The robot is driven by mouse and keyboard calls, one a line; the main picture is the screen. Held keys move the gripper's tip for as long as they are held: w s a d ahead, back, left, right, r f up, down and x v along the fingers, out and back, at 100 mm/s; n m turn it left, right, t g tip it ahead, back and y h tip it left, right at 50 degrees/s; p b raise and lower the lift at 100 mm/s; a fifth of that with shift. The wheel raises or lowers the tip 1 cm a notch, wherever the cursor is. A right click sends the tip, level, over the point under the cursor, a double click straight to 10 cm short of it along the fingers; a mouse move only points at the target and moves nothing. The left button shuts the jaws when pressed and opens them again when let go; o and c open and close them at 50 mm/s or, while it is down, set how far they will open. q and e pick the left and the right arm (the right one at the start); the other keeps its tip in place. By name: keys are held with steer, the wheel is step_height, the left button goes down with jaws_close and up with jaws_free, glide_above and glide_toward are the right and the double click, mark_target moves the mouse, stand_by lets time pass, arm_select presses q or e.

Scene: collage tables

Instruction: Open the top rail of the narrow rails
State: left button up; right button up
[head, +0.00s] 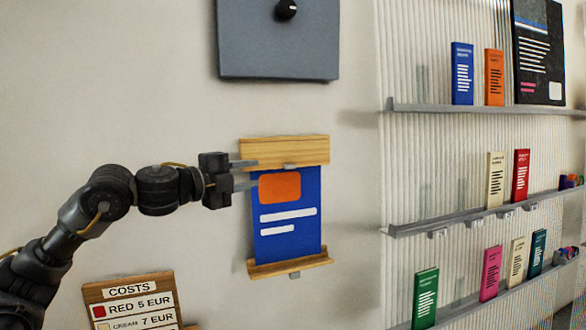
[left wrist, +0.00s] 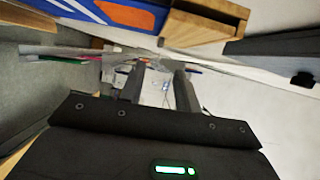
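The narrow rails hold a blue poster (head: 288,215) with an orange block and white bars against the wall. The wooden top rail (head: 290,148) runs along its upper edge, with a small grey clip (head: 291,166) at its lower middle. The wooden bottom rail (head: 290,265) is at its foot. My left gripper (head: 256,174) is open and empty; its fingertips overlap the left end of the top rail and the poster's upper left corner. In the left wrist view the top rail (left wrist: 203,22) lies beyond the fingers (left wrist: 160,70), not between them. Contact is unclear. My right gripper is not in view.
A grey panel (head: 280,50) with a black knob (head: 286,9) is above. A costs board (head: 130,302) is below left. Shelves (head: 460,219) with several coloured booklets stand at right. The wall between rails and shelves is bare.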

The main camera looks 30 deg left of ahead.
mark_target(285, 168)
arm_select(q)
steer(key=p+x, duration=0.3)
steer(key=x, duration=0.7)
steer(key=shift+a, duration=0.1)
steer(key=shift+s+r+p, duration=0.2)
steer(key=shift+r+p, duration=0.05)
steer(key=shift+p, duration=0.05)
steer(key=shift+w+d+f, duration=0.1)
steer(key=shift+w+d, duration=0.1)
steer(key=shift+w, duration=0.1)
steer(key=shift+w+f, duration=0.2)
steer(key=shift+w, duration=0.2)
steer(key=shift+c, duration=0.6)
steer(key=shift+s+r, duration=0.1)
steer(key=shift+s, duration=0.15)
steer(key=shift+c, duration=1.1)
jaws_close()
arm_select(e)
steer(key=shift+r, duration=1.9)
